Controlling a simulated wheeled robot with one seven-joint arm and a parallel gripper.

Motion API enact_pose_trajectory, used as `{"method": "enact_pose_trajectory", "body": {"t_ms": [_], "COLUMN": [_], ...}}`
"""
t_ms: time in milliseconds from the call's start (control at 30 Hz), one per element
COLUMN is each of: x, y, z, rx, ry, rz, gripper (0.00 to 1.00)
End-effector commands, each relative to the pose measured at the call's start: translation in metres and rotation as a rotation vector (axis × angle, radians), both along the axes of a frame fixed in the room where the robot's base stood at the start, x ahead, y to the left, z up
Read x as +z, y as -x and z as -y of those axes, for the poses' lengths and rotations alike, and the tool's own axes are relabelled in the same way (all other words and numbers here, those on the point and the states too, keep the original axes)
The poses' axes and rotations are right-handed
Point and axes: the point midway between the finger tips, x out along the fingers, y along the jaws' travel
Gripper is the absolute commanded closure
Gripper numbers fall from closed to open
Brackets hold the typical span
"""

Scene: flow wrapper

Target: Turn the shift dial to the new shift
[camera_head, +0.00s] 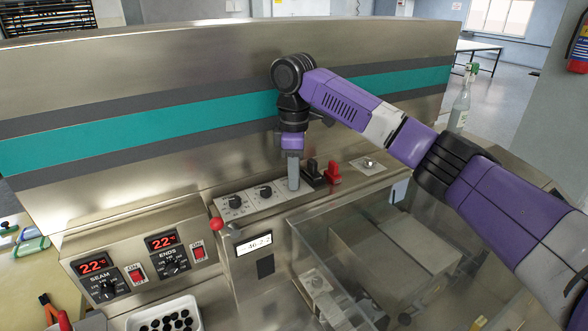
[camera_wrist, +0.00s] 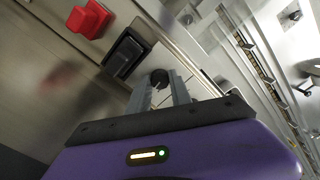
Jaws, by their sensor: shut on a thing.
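My gripper (camera_head: 293,186) points down at the sloped control strip on top of the machine. In the wrist view its two grey fingers (camera_wrist: 162,92) are closed around a small round black dial (camera_wrist: 159,77). In the head view that dial is hidden behind the fingers. Two similar black knobs on white plates, one left (camera_head: 235,202) and one nearer the gripper (camera_head: 265,191), sit to the left on the same strip. Their markings are too small to read, and I cannot read the held dial's setting.
A black switch (camera_head: 312,170) and a red switch (camera_head: 333,172) stand close right of my gripper. A red ball knob (camera_head: 216,224), a small display (camera_head: 253,244) and a clear cover (camera_head: 345,225) lie in front. A spray bottle (camera_head: 461,103) stands at the right.

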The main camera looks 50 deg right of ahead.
Motion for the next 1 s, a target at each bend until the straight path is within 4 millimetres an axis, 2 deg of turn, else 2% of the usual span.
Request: {"method": "enact_pose_trajectory", "body": {"t_ms": [300,767,800,900,1000], "x": [0.0003,-0.0001,-0.0001,-0.0001,0.0], "y": [0.0007,0.0008,0.0008,0.0007,0.0005], "z": [0.0004,0.0008,0.0009,0.0007,0.0005], "rx": [-0.102,-0.115,-0.115,-0.115,-0.114], "ry": [0.001,0.002,0.002,0.002,0.001], "rz": [-0.003,-0.002,-0.002,-0.002,-0.002], "gripper": [1.0,1.0,0.69,0.53,0.53]}}
